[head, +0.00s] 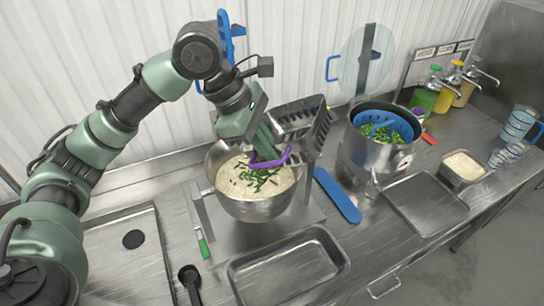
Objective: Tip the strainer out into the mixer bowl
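The mixer bowl (258,209) is a round metal bowl on the counter. It holds pale rice with green strips lying on top, below the gripper. My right gripper is out of view.
A pot (372,155) with a blue strainer (378,129) and green pieces stands to the right. A blue paddle (337,196) lies between. Empty metal trays (345,262) (425,203) lie in front. A rice container (463,168) and sauce bottles (443,98) are further right.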

